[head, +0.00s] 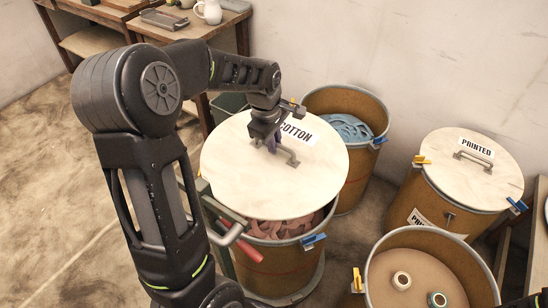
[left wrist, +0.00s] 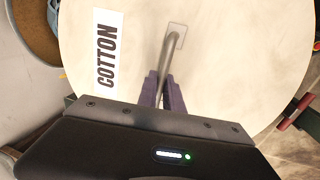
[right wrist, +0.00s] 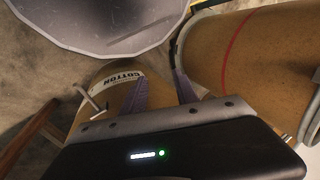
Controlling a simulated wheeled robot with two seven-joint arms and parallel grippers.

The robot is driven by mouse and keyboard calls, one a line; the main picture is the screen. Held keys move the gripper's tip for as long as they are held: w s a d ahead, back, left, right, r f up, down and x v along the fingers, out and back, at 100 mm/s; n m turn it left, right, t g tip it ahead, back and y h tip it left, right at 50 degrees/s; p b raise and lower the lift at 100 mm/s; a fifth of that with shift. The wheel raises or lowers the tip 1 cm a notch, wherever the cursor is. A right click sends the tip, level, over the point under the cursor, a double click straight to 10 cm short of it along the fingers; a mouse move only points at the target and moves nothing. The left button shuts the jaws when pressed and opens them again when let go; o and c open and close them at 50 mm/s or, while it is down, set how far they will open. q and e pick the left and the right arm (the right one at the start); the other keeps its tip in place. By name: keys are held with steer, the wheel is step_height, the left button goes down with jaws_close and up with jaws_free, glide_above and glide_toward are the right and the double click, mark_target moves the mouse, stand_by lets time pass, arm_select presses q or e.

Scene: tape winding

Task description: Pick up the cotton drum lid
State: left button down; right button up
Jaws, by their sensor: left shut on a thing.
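The cotton drum lid (head: 235,175) is a pale round disc with a COTTON label and a grey bar handle (head: 291,157). My left gripper (head: 270,143) is shut on this handle. In the left wrist view the lid (left wrist: 240,60) fills most of the picture, with the handle (left wrist: 168,60) between the fingers (left wrist: 163,95). The lid is off the cotton drum's rim, above its back part. Pink cloth (head: 285,228) shows inside the drum (head: 265,270) at the front. My right gripper (right wrist: 158,90) is open, with nothing between its fingers.
A drum with blue cloth (head: 350,128) stands behind, near the wall. A lidded PRINTED drum (head: 440,195) stands at right. An open drum with tape rolls (head: 425,270) is at front right. A wooden table (head: 165,30) stands at back left. Blue and yellow clamps sit on the rims.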

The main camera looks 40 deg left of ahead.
arm_select(q)
steer(key=shift+r, duration=2.8)
